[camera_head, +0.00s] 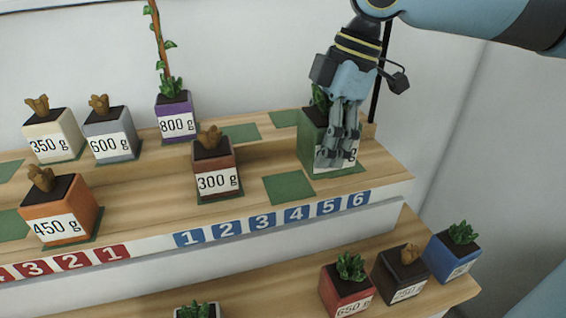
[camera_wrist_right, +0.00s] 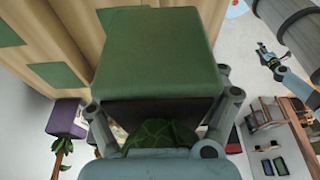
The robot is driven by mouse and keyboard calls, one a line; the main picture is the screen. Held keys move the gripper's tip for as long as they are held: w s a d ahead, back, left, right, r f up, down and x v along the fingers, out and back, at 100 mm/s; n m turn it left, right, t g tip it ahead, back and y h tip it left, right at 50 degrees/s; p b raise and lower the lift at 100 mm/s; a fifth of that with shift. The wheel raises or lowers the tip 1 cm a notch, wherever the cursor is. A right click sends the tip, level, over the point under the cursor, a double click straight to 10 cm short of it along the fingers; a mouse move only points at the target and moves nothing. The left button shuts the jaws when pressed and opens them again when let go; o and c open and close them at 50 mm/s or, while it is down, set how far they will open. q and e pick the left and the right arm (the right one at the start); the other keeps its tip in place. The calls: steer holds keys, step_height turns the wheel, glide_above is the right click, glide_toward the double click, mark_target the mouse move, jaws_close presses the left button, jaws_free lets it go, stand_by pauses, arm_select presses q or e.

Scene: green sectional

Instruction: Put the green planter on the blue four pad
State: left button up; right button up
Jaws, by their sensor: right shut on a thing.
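The green planter (camera_head: 313,143) is at the right of the upper shelf step, over a green pad (camera_head: 352,170). My right gripper (camera_head: 338,150) comes down from above and is shut on it. Its fingers cover part of its white label. I cannot tell whether it touches the pad. In the right wrist view the green planter (camera_wrist_right: 157,50) fills the middle between the fingers, with its leaves near the palm. The blue 4 label (camera_head: 294,214) is on the step's front edge. An empty green pad (camera_head: 289,187) lies behind it.
The 300 g red planter (camera_head: 217,170) stands left of the empty pad. A purple 800 g planter (camera_head: 177,115) with a tall plant is behind. Two empty pads (camera_head: 240,132) (camera_head: 285,118) lie at the back. A red 650 g planter (camera_head: 346,290) stands on the lower step.

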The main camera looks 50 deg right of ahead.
steer(key=w+f, duration=0.1)
steer(key=w, duration=0.1)
steer(key=w+a+f, duration=0.1)
steer(key=w, duration=0.1)
steer(key=w+f+b, duration=0.1)
steer(key=w+f, duration=0.1)
steer(key=w, duration=0.1)
steer(key=shift+a, duration=0.2)
arm_select(q)
steer(key=shift+d+f, duration=0.15)
steer(key=shift+f, duration=0.8)
arm_select(e)
steer(key=shift+s+f, duration=0.1)
steer(key=shift+f, duration=1.95)
steer(key=shift+f, duration=0.15)
steer(key=o, duration=1.3)
steer(key=shift+c, duration=0.2)
arm_select(q)
steer(key=shift+r+p, duration=0.45)
arm_select(e)
steer(key=v, duration=1.2)
